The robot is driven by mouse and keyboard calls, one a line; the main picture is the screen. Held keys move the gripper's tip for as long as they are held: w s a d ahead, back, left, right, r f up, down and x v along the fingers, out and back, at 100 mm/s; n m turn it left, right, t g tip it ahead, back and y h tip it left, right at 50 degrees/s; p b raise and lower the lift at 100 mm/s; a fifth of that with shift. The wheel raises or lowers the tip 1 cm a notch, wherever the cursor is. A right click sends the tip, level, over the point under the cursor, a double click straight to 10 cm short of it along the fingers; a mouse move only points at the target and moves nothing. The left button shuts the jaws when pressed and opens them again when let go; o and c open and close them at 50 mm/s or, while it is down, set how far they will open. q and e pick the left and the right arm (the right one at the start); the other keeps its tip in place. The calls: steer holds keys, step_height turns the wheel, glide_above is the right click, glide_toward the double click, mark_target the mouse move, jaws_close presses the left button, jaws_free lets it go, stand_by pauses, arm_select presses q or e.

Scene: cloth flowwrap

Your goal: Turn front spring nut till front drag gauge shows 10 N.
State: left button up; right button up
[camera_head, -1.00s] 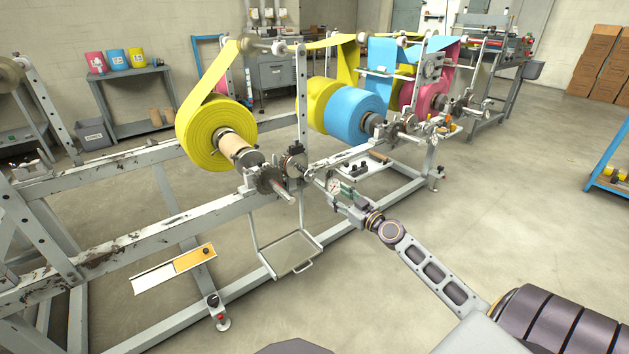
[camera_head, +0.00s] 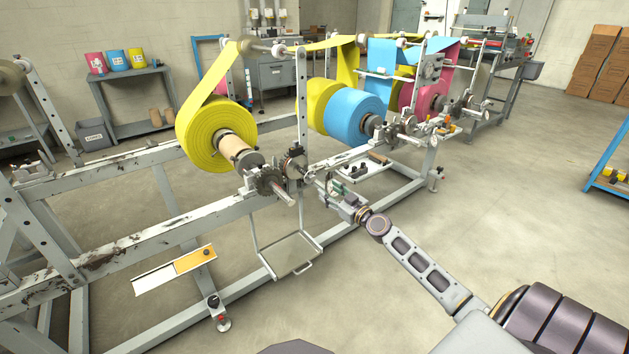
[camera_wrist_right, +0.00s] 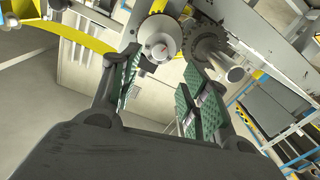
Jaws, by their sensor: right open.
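The front roll's shaft end carries a toothed wheel (camera_head: 270,181) and a dark brake disc (camera_head: 294,163). A small round pale end piece (camera_head: 309,178) sits just right of them; I cannot tell if it is the spring nut. My right gripper (camera_head: 327,186) is open just right of this end piece. In the right wrist view, the green-padded fingers (camera_wrist_right: 160,75) are apart with nothing between them. A round pale dial-like part (camera_wrist_right: 160,42) is just beyond the fingertips, beside a dark toothed wheel (camera_wrist_right: 208,46). No gauge reading is legible. My left gripper is out of view.
The yellow roll (camera_head: 213,134) sits on the grey frame, with blue (camera_head: 355,117) and pink rolls behind. A grey tray (camera_head: 291,256) hangs below the shaft end. The frame's rails and posts are close to my right gripper.

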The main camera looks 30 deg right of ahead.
mark_target(312, 178)
steer(key=shift+w+a, duration=0.2)
steer(key=shift+w, duration=2.2)
steer(key=shift+w+a, duration=0.2)
steer(key=shift+w, duration=2.15)
jaws_close()
